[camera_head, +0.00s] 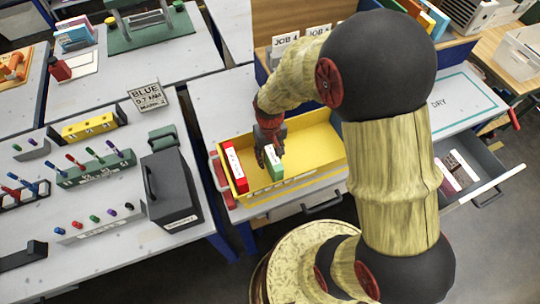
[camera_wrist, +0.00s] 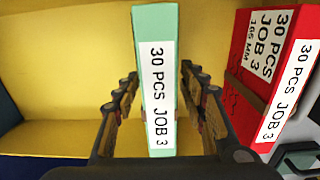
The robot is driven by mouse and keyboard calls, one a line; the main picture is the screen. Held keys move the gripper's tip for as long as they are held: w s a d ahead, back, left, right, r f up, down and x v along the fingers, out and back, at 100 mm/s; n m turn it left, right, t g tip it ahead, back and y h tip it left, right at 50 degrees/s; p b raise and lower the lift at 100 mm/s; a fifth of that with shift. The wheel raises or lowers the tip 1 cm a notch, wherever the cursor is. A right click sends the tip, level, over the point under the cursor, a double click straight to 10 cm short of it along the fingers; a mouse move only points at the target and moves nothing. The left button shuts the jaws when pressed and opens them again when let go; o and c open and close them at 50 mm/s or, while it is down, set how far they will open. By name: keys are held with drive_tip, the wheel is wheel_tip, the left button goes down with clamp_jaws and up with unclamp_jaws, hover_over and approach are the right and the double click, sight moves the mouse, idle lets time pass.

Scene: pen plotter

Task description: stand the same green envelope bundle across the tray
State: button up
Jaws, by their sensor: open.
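The green envelope bundle (camera_head: 277,171) stands upright on its edge in the yellow tray (camera_head: 318,145), with a white label reading "30 PCS JOB 3". In the wrist view, the green bundle (camera_wrist: 139,22) runs up the middle of the picture. My gripper (camera_head: 269,152) is over the tray at the bundle. In the wrist view, my gripper's (camera_wrist: 160,88) fingers are open, one on each side of the bundle, with narrow gaps. The bundle's lower part is hidden in the wrist view.
A red bundle (camera_head: 235,168) stands at the tray's left end; it also shows close to my right finger in the wrist view (camera_wrist: 297,85). The tray's right part looks empty, partly hidden by my arm. A drawer (camera_head: 485,170) is open at the right.

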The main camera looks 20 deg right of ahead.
drive_tip(key=shift+r, duration=0.1)
wheel_tip(320, 180, up, 12)
drive_tip(key=p, duration=0.4)
drive_tip(key=s+r+t, duration=0.2)
drive_tip(key=s+r, duration=0.5)
drive_tip(key=r, duration=0.3)
drive_tip(key=s+r+t, duration=0.3)
drive_tip(key=s+r, duration=0.4)
drive_tip(key=r, duration=0.4)
drive_tip(key=shift+t, duration=0.3)
drive_tip(key=shift+r, duration=0.15)
